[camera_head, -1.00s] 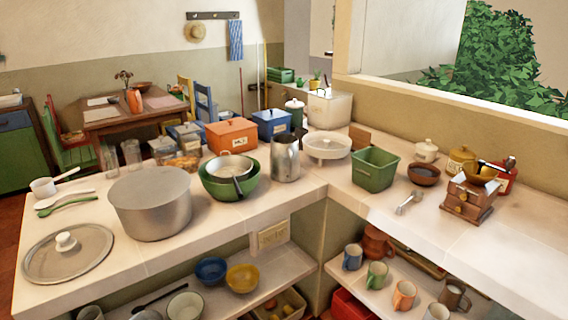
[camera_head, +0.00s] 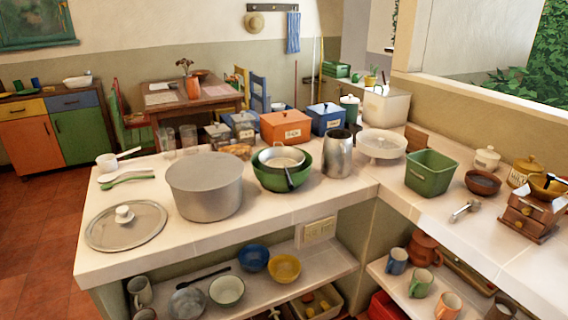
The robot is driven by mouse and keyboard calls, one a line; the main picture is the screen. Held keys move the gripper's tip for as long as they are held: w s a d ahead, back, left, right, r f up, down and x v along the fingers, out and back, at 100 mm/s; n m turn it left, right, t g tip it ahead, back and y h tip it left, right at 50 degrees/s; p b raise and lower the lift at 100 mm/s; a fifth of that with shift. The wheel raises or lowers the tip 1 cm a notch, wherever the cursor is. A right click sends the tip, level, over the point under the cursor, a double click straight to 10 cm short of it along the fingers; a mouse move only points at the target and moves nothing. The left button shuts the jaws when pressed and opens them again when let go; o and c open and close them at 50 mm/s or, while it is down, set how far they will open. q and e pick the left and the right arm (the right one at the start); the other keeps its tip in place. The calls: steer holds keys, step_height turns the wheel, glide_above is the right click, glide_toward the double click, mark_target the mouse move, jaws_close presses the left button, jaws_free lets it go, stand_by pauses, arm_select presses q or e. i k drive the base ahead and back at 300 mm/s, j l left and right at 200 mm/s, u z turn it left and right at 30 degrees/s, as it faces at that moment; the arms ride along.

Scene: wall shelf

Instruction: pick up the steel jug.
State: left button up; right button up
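The steel jug (camera_head: 338,154) stands upright on the counter, in the middle of the head view. It is a tall grey metal jug with a dark handle or rim part at its upper right. Neither of my grippers shows in the view.
A large pot (camera_head: 204,187) and a lid (camera_head: 126,226) lie on the counter at left. An orange box (camera_head: 284,127) and a blue box (camera_head: 326,118) stand behind the jug. A green tub (camera_head: 430,174) is at right. The counter in front of the jug is clear.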

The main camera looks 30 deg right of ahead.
mark_target(336, 150)
steer(key=i+j, duration=0.75)
steer(key=z, duration=2.75)
steer(key=j, duration=0.05)
